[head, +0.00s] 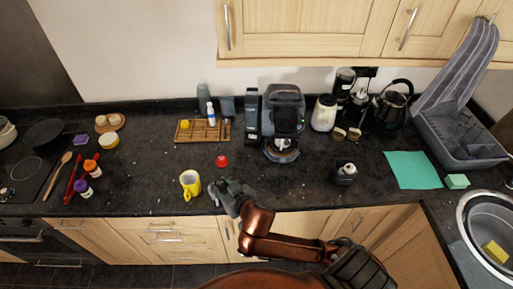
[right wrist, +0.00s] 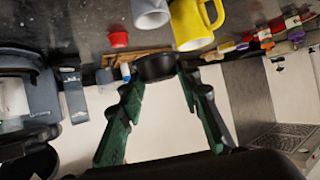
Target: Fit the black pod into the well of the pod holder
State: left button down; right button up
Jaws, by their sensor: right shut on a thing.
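The black pod (right wrist: 157,67) is a dark round piece between the two green fingertips of my right gripper (right wrist: 158,76) in the right wrist view. The gripper is shut on it and holds it above the counter. In the head view my right gripper (head: 222,188) is over the counter's front edge, just right of the yellow mug; the pod is hard to make out there. A grey cylindrical thing (right wrist: 150,12) stands next to the mug, cut off in the right wrist view. I cannot tell whether it is the pod holder. My left gripper is out of view.
The yellow mug (head: 190,184) stands close to the gripper. A small red piece (head: 221,160) lies behind it. A coffee machine (head: 283,110) and a wooden rack (head: 203,131) stand at the back.

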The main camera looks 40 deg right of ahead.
aim_at(287, 129)
jog(key=k, duration=0.4)
jog(key=i, duration=0.75)
jog(key=z, duration=1.1)
jog(key=i, duration=0.65)
jog(key=z, duration=0.75)
